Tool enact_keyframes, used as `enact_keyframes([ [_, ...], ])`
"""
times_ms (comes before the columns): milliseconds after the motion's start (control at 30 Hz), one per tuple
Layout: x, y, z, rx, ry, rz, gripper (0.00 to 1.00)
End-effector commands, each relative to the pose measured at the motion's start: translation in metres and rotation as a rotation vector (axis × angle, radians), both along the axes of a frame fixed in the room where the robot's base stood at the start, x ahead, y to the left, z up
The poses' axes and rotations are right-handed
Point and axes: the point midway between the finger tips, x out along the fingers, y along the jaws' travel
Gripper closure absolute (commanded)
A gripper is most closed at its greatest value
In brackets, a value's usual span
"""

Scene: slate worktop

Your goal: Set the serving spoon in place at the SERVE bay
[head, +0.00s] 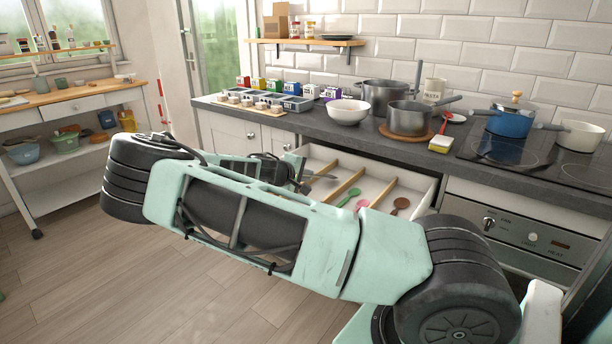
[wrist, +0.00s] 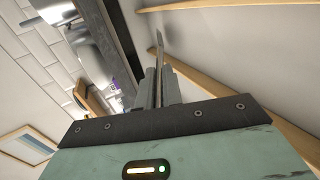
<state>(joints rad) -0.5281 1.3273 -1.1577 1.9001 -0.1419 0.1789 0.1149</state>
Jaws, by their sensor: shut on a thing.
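My gripper (wrist: 160,88) is shut on a thin grey utensil (wrist: 158,45) that points up between its fingers in the wrist view. I see it nearly edge-on and cannot tell whether it is the serving spoon. An open drawer (head: 426,185) below the worktop has wooden dividers (head: 383,191); the wrist view shows pale drawer surfaces and wooden strips around the gripper. In the head view my arm hides most of the gripper, at the drawer's left part. A green spoon (head: 349,196), a pink utensil (head: 362,204) and a brown spoon (head: 401,203) lie in the drawer. No SERVE label is readable.
On the worktop (head: 340,131) stand a white bowl (head: 348,113), grey pots (head: 410,114), a blue pot (head: 509,121) and colored boxes (head: 259,84). Floor to the left is clear.

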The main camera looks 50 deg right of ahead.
Motion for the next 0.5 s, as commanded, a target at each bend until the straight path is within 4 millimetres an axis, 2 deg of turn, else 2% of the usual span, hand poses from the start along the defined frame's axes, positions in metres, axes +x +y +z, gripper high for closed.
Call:
enact_keyframes([
  [33,0.0,0.0,0.0002,0.0,0.0,0.0,0.84],
  [100,0.0,0.0,0.0002,0.0,0.0,0.0,0.67],
  [367,0.0,0.0004,0.0002,0.0,0.0,0.0,0.67],
  [500,0.0002,0.0079,0.0035,0.0,0.0,0.002,0.67],
])
